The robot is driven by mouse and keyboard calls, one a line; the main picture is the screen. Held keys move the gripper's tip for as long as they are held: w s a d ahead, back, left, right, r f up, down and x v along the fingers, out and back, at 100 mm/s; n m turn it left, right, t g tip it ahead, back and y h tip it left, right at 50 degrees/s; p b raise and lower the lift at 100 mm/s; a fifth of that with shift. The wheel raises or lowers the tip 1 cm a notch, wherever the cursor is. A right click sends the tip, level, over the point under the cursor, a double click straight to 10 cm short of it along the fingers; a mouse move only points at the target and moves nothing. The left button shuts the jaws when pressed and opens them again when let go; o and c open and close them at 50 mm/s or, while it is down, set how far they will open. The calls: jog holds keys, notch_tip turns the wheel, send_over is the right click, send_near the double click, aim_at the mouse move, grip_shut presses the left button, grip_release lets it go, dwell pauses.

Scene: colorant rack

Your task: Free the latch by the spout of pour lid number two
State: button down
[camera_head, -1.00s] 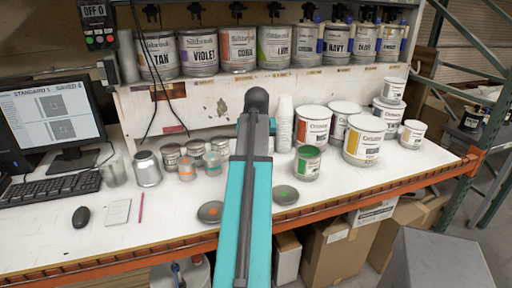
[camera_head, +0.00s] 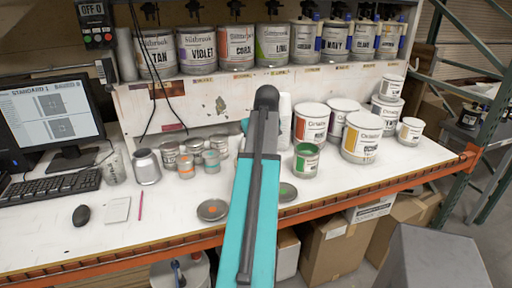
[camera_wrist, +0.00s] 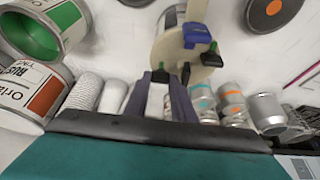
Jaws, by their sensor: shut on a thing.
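In the wrist view a round cream pour lid (camera_wrist: 168,46) lies just beyond the fingertips, with a blue part (camera_wrist: 200,34) and small green-and-black latch pieces (camera_wrist: 211,55) on it. My gripper (camera_wrist: 160,76) is shut on a small dark piece at the lid's near edge. I cannot tell for certain which latch that piece is, or the lid's number. In the head view my arm hides the gripper and this lid.
Several colorant cans (camera_head: 197,52) line the shelf. Labelled tins (camera_head: 362,140), small metal tins (camera_head: 186,165) and a green-topped tin (camera_head: 306,162) stand on the white bench. A dark disc (camera_head: 212,210) lies near the front edge. A monitor (camera_head: 55,112) is left.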

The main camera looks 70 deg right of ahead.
jog(key=c, duration=1.8)
grip_release()
jog(key=shift+o, duration=0.2)
jog(key=shift+r, duration=0.1)
jog(key=b+v, duration=0.2)
jog(key=v, duration=1.1)
jog(key=shift+a+r+b, duration=0.2)
jog(key=shift+b, duration=0.15)
jog(key=shift+s, duration=0.1)
